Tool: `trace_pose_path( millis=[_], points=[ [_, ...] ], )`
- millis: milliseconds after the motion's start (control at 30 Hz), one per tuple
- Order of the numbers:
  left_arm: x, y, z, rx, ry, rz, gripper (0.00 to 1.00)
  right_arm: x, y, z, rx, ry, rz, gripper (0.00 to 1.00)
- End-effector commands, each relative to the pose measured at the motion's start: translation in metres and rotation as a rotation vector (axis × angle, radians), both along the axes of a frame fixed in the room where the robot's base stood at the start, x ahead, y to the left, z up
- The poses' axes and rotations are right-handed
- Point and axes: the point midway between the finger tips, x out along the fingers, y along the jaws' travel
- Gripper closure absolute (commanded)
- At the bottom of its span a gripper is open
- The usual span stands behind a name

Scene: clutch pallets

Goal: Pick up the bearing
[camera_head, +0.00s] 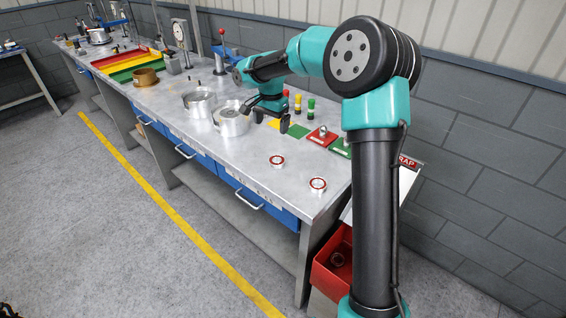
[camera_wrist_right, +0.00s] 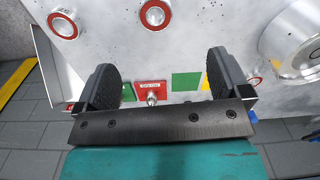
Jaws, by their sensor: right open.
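Two small round pieces with red rings and pale centres lie on the steel bench top, one (camera_head: 277,161) further in and one (camera_head: 318,184) by the near right corner. They also show in the wrist view, the inner one (camera_wrist_right: 153,13) at top centre and the corner one (camera_wrist_right: 62,25) at top left. I cannot tell for sure which piece is the bearing. My right gripper (camera_head: 271,118) points down over the bench beside a silver cylinder (camera_head: 230,122). In the wrist view its jaws (camera_wrist_right: 162,75) are wide apart with nothing gripped. My left gripper does not show.
Red (camera_head: 322,137) and green (camera_head: 340,147) plates with small metal pieces lie at the bench's back right. Another silver cylinder (camera_head: 199,102) and a bronze ring (camera_head: 146,77) stand further left. A red bin (camera_head: 331,279) is below the right end. The front bench strip is mostly clear.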

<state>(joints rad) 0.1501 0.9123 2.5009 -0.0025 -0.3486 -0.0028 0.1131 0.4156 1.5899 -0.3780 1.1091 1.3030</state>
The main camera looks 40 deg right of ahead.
Motion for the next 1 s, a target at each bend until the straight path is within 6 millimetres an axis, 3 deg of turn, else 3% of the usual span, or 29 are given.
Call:
trace_pose_path(
  millis=[167, 567, 767, 1000],
  points=[
    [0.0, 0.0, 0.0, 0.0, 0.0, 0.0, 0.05, -0.001, -0.011, 0.016, -0.008, 0.016, -0.141, 0.05],
    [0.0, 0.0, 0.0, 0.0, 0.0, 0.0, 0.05, -0.001, -0.011, 0.013, -0.008, 0.018, -0.149, 0.05],
    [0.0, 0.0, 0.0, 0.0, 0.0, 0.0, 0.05, -0.002, -0.011, -0.01, -0.007, 0.02, -0.149, 0.05],
    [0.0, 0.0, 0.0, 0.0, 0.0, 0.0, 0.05, -0.001, -0.011, -0.051, -0.008, 0.02, -0.148, 0.05]
  ],
)
